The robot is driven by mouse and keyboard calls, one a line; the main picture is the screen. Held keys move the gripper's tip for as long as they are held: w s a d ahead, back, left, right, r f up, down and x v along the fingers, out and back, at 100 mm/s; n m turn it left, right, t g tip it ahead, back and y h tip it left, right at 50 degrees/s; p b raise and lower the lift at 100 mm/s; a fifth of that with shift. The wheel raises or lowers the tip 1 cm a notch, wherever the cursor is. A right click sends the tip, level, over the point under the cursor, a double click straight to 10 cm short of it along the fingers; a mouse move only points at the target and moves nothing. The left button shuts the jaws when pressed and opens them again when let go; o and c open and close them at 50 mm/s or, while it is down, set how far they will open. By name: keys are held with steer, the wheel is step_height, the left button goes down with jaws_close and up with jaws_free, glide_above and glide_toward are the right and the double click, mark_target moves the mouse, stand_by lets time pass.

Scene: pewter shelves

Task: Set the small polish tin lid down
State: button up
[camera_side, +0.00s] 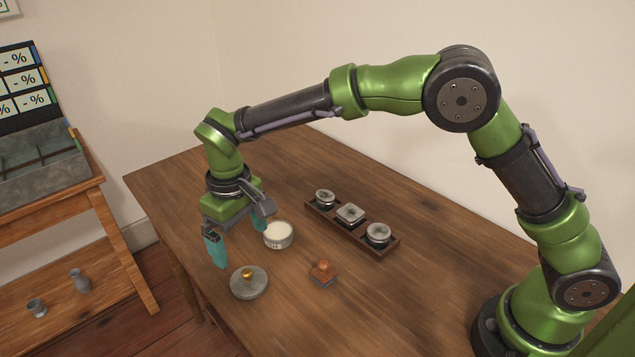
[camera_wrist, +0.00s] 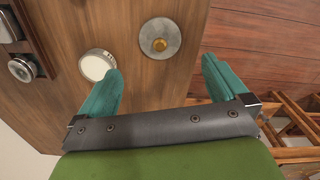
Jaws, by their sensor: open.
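A round grey lid (camera_side: 248,285) with a brass knob lies flat on the wooden table near its front left edge; it also shows at the top of the wrist view (camera_wrist: 174,32). A round open tin (camera_side: 278,241) with pale contents stands behind it, upright and uncovered; it is left of the lid in the wrist view (camera_wrist: 97,66). My gripper (camera_side: 238,240) has its teal fingers spread wide and empty, pointing down, above the table close to the tin and lid. In the wrist view nothing is between the fingertips (camera_wrist: 160,68).
A dark wooden tray (camera_side: 388,250) holds three small lidded jars to the right. A small block with an orange top (camera_side: 323,271) sits right of the lid. A side shelf (camera_side: 60,222) with a grey divided bin stands left of the table. The table's front right is bare.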

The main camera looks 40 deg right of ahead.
steer(key=s+d+r+m+t+y, duration=0.25)
steer(key=s+d+r, duration=0.25)
steer(key=d+r, duration=0.7)
steer(key=s+d+m+t, duration=0.2)
steer(key=s+d, duration=0.3)
steer(key=s, duration=0.2)
steer(key=s+d+r+m+t, duration=0.1)
steer(key=s+d+m+t, duration=0.1)
steer(key=s+d, duration=0.3)
steer(key=s, duration=0.3)
steer(key=shift+s+d+r+t, duration=0.2)
steer(key=shift+d+r+t, duration=0.05)
steer(key=shift+d+t, duration=0.15)
